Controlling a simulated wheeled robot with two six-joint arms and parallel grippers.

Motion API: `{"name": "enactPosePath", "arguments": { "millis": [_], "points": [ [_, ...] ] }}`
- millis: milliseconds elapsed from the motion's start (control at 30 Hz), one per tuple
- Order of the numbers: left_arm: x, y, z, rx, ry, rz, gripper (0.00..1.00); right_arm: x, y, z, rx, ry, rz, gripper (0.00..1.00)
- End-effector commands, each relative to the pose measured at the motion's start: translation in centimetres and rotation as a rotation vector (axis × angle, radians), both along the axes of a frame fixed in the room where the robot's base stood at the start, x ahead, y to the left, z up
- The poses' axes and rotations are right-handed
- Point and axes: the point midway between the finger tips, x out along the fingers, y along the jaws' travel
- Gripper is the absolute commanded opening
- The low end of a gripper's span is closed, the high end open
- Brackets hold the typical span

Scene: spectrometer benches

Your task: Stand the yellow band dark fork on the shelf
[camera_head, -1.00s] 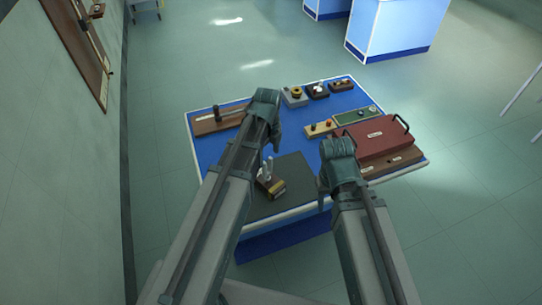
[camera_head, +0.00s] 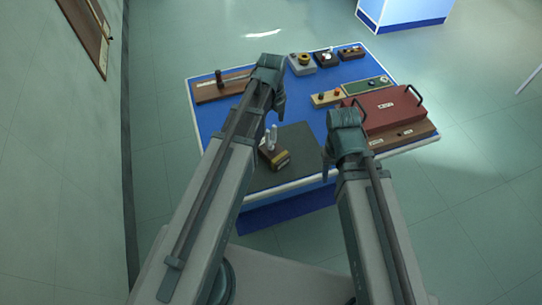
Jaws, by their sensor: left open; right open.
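The fork (camera_head: 272,139) is a pale two-pronged tuning fork on a dark brown box (camera_head: 274,154) with a yellow band. It stands on the dark grey mat (camera_head: 295,175) at the near part of the blue table, prongs upward. My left gripper (camera_head: 279,106) is open and empty, beyond the fork in the picture and apart from it. My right gripper (camera_head: 326,168) is open and empty, to the right of the fork near the mat's right edge. I cannot make out a shelf for certain in this view.
The blue table (camera_head: 215,118) carries a brown board with a dark knob (camera_head: 205,91), several small instrument boxes (camera_head: 325,58) at the back, and a red case (camera_head: 385,112) at the right. A brown framed panel (camera_head: 85,28) is on the left wall. The floor right of the table is clear.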

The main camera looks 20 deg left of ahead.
Motion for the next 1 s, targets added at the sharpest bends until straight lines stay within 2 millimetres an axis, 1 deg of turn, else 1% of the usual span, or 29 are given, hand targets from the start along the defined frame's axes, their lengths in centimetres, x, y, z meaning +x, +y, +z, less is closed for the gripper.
{"name": "enactPosePath", "arguments": {
  "millis": [33, 100, 200, 367, 467, 567, 833, 900, 1000],
  "points": [
    [0.0, 0.0, -1.5, 0.0, 0.0, 0.0, 0.88, 0.0, 0.0, -1.5, 0.0, 0.0, 0.0, 0.5],
    [0.0, 0.0, -2.1, 0.0, 0.0, 0.0, 0.88, 0.0, 0.0, -2.1, 0.0, 0.0, -0.001, 0.5],
    [0.0, 0.0, -2.4, 0.0, 0.0, 0.0, 0.88, 0.0, 0.0, -2.4, 0.0, 0.0, -0.001, 0.5],
    [0.0, 0.0, -2.3, 0.0, 0.0, 0.0, 0.88, 0.0, 0.0, -2.3, 0.0, 0.0, -0.001, 0.5],
    [-0.1, 0.0, -2.7, 0.0, 0.0, 0.0, 0.88, 0.0, 0.0, -2.7, 0.0, 0.0, -0.001, 0.5],
    [-0.2, 0.1, -3.6, 0.0, 0.0, 0.001, 0.88, 0.0, 0.0, -3.6, 0.0, 0.0, -0.002, 0.5],
    [-0.4, 0.2, -7.0, 0.0, 0.0, 0.0, 0.88, 0.0, 0.0, -7.0, 0.0, 0.0, -0.002, 0.5],
    [-0.4, 0.2, -7.5, 0.0, 0.0, 0.0, 0.88, 0.0, 0.0, -7.5, 0.0, 0.0, -0.002, 0.5],
    [-0.4, 0.2, -7.6, 0.0, 0.0, 0.0, 0.88, 0.0, 0.0, -7.6, 0.0, 0.0, -0.002, 0.5]
  ]
}}
